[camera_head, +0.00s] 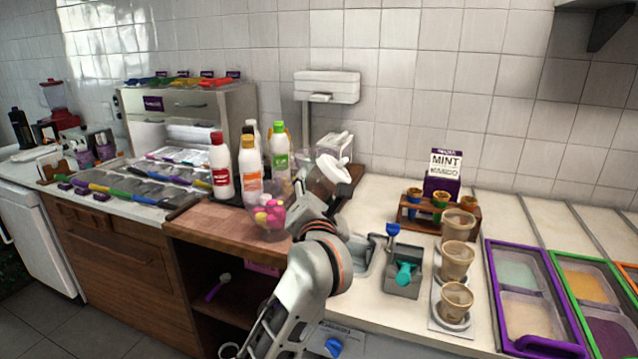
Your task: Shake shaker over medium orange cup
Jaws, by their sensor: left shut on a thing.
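My left gripper (318,190) is near the picture's middle, shut on a shaker with a white lid (332,169). The shaker is tilted, and my wrist hides much of the gripper and the shaker's body. Three tan-brown cups stand in a column on a pale tray (436,318) at the right: a back cup (459,223), a middle cup (456,261) and a front cup (456,303). I cannot tell which one is the medium orange cup. The shaker is left of the cups and apart from them. My right gripper is not in view.
A wooden rack (409,223) with small coloured cones stands behind the cups. A grey holder with a teal scoop (404,273) lies left of them. Bottles (220,165) and a clear bowl of pink balls (269,215) stand left of my gripper. A purple-framed topping bin (497,300) is at right.

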